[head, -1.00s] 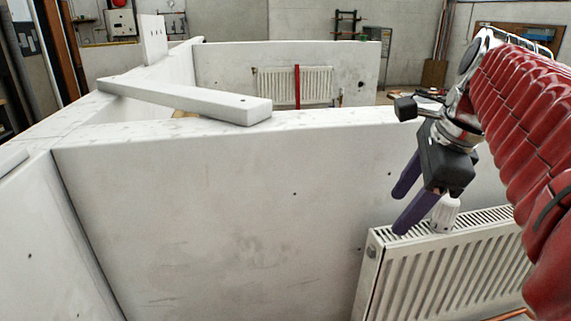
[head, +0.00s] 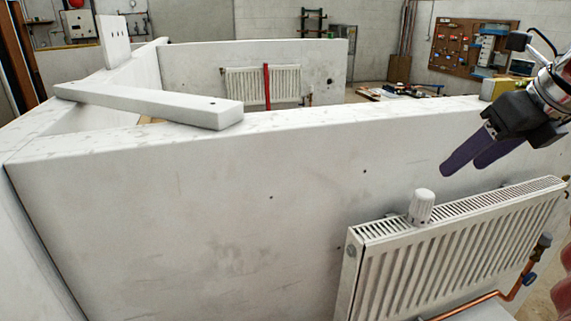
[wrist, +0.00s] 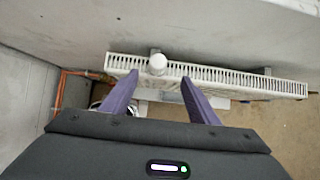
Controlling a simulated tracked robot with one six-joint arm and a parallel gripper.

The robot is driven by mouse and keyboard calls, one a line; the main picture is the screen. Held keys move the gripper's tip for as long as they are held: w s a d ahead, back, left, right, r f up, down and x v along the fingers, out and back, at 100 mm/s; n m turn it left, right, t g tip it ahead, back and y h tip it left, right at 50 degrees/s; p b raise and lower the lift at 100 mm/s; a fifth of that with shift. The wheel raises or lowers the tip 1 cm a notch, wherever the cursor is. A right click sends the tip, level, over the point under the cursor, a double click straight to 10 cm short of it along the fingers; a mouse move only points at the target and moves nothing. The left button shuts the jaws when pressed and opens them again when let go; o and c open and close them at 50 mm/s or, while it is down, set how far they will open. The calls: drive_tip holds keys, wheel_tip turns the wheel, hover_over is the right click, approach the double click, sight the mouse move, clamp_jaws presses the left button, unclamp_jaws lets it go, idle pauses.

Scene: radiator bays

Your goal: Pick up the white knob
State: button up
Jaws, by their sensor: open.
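The white knob (head: 421,206) stands upright on the top grille of the white radiator (head: 455,245), near its left end, in the head view. In the wrist view the knob (wrist: 157,64) shows beyond the fingertips, between their lines. My gripper (head: 460,165) has purple fingers and a black body. In the head view it is above and to the right of the knob, apart from it. In the wrist view my gripper (wrist: 159,75) has its two fingers spread with nothing between them.
A white partition wall (head: 200,200) stands behind the radiator. A loose white board (head: 150,102) lies on the wall tops at left. A copper pipe with a valve (head: 520,280) runs at the radiator's lower right. A far radiator (head: 262,84) has a red strip.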

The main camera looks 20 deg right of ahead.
sight(426, 193)
drive_tip(key=shift+x, duration=4.35)
drive_tip(key=shift+w, duration=0.1)
drive_tip(key=shift+x, duration=2.6)
drive_tip(key=shift+a, duration=0.2)
drive_tip(key=shift+c, duration=0.3)
drive_tip(key=c, duration=1.2)
drive_tip(key=shift+c, duration=0.2)
drive_tip(key=shift+r, duration=0.15)
